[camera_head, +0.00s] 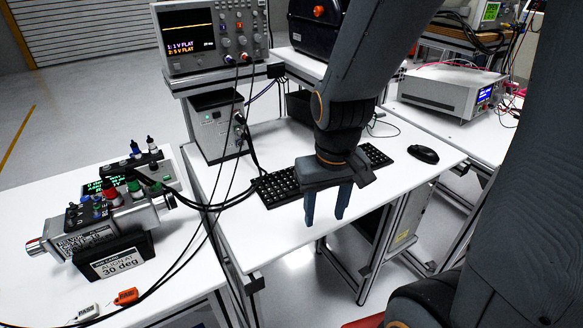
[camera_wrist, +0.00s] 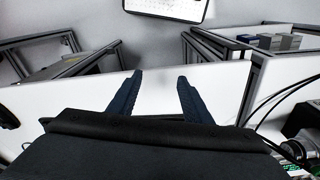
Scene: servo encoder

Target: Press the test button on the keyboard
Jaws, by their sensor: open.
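The black keyboard (camera_head: 278,188) lies on the white table in the head view, partly hidden behind my wrist. Its right end shows past the wrist. I cannot make out which key is the test button. My gripper (camera_head: 325,221) points down in front of the keyboard, near the table's front edge, with its two fingers apart. It is empty, and no contact with the keyboard shows. In the wrist view my gripper (camera_wrist: 160,74) also has parted fingers with nothing between them; I cannot make out the keyboard there.
A black mouse (camera_head: 423,154) lies right of the keyboard. An oscilloscope (camera_head: 212,37) stands at the back left above a grey box (camera_head: 214,130). Cables hang left of the keyboard. A servo unit (camera_head: 95,229) with a sign (camera_head: 115,262) sits on the left bench.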

